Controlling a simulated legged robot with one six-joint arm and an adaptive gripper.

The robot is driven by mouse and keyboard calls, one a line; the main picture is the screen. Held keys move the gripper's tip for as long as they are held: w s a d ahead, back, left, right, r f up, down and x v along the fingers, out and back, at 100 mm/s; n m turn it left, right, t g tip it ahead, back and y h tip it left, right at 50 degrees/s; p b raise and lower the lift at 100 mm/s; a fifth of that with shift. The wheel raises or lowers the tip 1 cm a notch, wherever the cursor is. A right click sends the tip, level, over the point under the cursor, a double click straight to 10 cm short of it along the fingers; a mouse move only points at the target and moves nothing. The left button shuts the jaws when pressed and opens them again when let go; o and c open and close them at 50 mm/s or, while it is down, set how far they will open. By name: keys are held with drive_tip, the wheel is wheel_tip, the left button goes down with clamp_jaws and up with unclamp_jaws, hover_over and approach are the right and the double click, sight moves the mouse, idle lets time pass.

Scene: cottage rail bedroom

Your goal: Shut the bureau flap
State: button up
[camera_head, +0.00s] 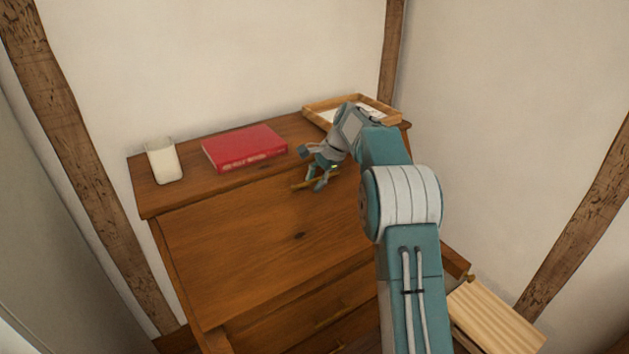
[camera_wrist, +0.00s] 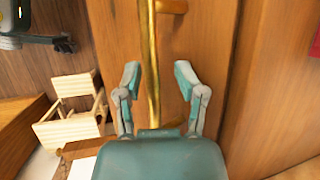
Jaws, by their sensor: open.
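The bureau (camera_head: 170,205) is brown wood and stands against the wall. Its flap (camera_head: 250,235) shows as a broad sloping front panel, up close to the bureau's top edge; I cannot tell whether a narrow gap remains. A brass bar handle (camera_head: 300,185) is near the flap's upper edge. My gripper (camera_head: 320,183) is at this handle, with its fingers pointing down. In the wrist view, my gripper (camera_wrist: 157,80) is open, and the brass handle (camera_wrist: 150,65) runs between the two fingers without being clamped. My arm hides the flap's right part.
On the bureau's top are a glass of milk (camera_head: 163,162), a red book (camera_head: 243,147) and a wooden tray (camera_head: 318,117). Drawers with brass handles (camera_head: 332,315) are below. A knobbed wooden piece (camera_head: 456,264) juts out at right, near a pale wooden stool (camera_head: 495,318).

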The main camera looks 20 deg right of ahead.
drive_tip(key=v, duration=1.2)
drive_tip(key=shift+d+f, duration=0.1)
